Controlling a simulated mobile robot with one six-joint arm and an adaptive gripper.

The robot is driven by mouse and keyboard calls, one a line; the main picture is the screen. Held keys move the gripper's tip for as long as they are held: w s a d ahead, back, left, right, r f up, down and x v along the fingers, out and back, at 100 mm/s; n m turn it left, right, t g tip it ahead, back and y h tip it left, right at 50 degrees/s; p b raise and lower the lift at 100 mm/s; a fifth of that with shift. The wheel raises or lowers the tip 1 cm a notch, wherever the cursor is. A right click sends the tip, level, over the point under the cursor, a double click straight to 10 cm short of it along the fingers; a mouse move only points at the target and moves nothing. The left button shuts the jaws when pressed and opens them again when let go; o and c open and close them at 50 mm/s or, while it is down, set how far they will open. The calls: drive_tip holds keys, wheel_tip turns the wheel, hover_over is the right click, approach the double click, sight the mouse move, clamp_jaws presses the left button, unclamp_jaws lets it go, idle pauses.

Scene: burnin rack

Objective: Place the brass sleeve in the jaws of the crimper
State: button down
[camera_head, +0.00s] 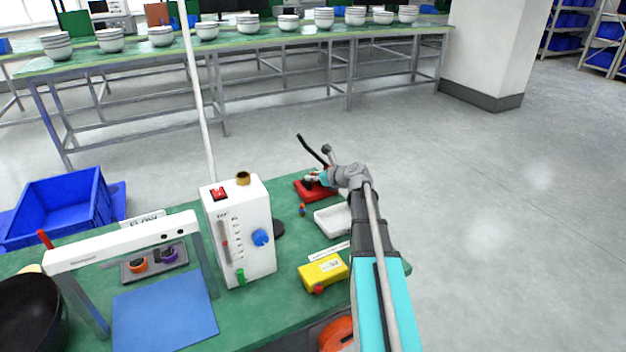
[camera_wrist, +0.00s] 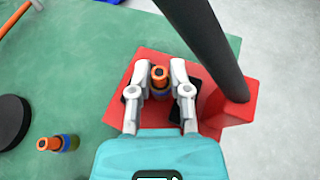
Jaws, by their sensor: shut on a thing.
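The crimper has a red base (camera_wrist: 213,112) and a long black lever (camera_wrist: 205,40), which leans up across the wrist view. In the head view the crimper (camera_head: 314,191) stands at the far right end of the green bench. My gripper (camera_wrist: 159,70) is over the red base, its two grey fingers shut on the brass sleeve (camera_wrist: 160,84). The sleeve is upright, with an orange ring-shaped top. Its lower end and the crimper's jaws are mostly hidden, so I cannot tell whether it touches them. In the head view my gripper (camera_head: 325,181) largely hides the sleeve.
A similar small part with orange and blue bands (camera_wrist: 58,143) stands left of the crimper. A white tray (camera_head: 333,218), a yellow box (camera_head: 323,271) and a tall white control box (camera_head: 240,230) stand nearer on the bench (camera_head: 288,256).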

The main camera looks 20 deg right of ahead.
drive_tip(key=shift+f, duration=0.15)
drive_tip(key=c, duration=0.9)
unclamp_jaws()
drive_tip(key=shift+o, duration=0.2)
drive_tip(key=shift+s+d+r, duration=0.1)
drive_tip(key=shift+r, duration=0.2)
drive_tip(key=p+v, duration=0.4)
drive_tip(key=v, duration=0.7)
drive_tip(key=shift+s+p, duration=0.3)
drive_tip(key=shift+s, duration=0.05)
drive_tip(key=shift+d+r, duration=0.1)
